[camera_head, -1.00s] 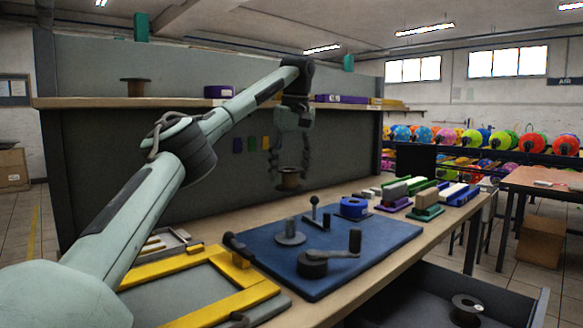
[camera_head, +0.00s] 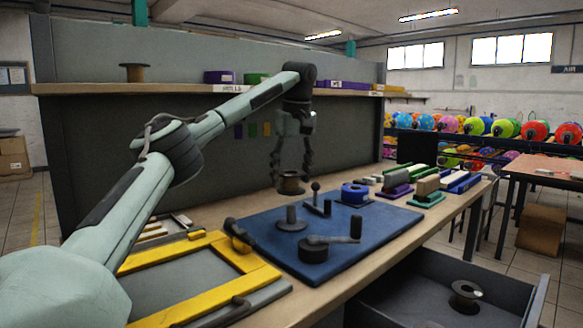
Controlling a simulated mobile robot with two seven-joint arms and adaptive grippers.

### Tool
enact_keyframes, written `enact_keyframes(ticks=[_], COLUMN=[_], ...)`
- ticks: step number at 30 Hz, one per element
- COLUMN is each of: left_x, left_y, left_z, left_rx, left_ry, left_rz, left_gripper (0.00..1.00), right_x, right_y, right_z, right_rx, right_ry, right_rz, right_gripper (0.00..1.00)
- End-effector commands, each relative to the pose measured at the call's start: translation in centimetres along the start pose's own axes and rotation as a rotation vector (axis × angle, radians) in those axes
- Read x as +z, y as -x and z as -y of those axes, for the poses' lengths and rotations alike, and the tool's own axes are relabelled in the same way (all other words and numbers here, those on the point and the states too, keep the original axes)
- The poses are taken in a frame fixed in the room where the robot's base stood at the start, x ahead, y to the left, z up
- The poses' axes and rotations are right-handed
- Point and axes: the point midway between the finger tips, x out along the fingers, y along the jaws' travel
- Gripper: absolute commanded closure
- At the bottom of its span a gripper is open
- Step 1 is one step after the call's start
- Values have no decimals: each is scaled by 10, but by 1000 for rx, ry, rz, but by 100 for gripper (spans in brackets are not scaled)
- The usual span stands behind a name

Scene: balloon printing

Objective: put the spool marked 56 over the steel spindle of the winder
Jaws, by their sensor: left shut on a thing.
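My left gripper (camera_head: 291,172) hangs from the arm coming in from the left. It is shut on a brown spool (camera_head: 291,186), held upright in the air. The winder's blue base (camera_head: 365,240) lies on the bench. On it a short grey spindle (camera_head: 291,215) stands up from a round disc. The spool appears just above the spindle's top, apart from it; whether it is lined up in depth I cannot tell. A dark crank (camera_head: 314,248) sits in front on the base. No number is readable on the spool. My right gripper is not in view.
A blue roll (camera_head: 355,192) and a ball-topped lever (camera_head: 315,192) stand near the spindle. Other spools are on the shelf (camera_head: 134,73) and in the open drawer (camera_head: 465,296). A yellow frame (camera_head: 255,280) lies at left; several coloured blocks stand at right.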

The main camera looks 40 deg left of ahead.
Motion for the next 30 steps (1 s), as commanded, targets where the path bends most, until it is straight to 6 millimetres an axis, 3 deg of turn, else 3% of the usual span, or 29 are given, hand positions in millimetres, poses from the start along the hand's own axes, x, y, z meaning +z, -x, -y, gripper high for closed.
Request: enact_keyframes(ticks=[8, 30], left_x=[2, 9], left_y=[-17, -61], left_z=[0, 1], left_rx=[-1, 0], left_ry=[-1, 0], left_rz=[-1, 0], left_gripper=[69, 69], right_x=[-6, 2], right_y=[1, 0], right_z=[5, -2], right_rx=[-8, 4], right_ry=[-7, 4], right_rz=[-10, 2], right_gripper=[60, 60])
